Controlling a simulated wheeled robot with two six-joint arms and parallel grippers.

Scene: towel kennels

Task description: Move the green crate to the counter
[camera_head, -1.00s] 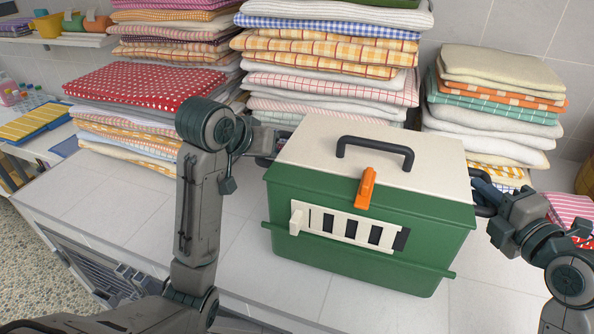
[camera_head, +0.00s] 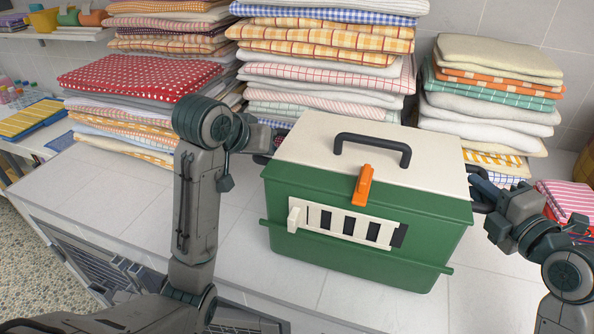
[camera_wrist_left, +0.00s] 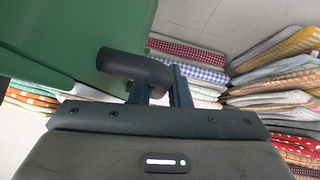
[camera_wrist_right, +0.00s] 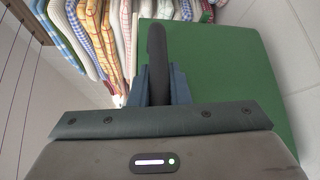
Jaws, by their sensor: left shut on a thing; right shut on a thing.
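The green crate (camera_head: 345,262) has a cream lid with a dark top handle, an orange latch and a cream slotted front panel. It is upright over the tiled counter (camera_head: 105,198); I cannot tell whether its base touches the tiles. My right gripper (camera_head: 482,190) is at its right side, and in the right wrist view the jaws (camera_wrist_right: 159,85) are shut on a dark side handle (camera_wrist_right: 157,50). My left gripper is at its left side, mostly hidden behind my arm in the head view. In the left wrist view its jaws (camera_wrist_left: 158,88) are shut on the other side handle (camera_wrist_left: 135,70).
Tall stacks of folded towels stand behind the crate: a red dotted stack (camera_head: 140,80), a checked stack (camera_head: 325,55) and a shorter stack (camera_head: 490,100). A pink striped towel (camera_head: 568,198) lies at right. The counter left of my left arm is bare.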

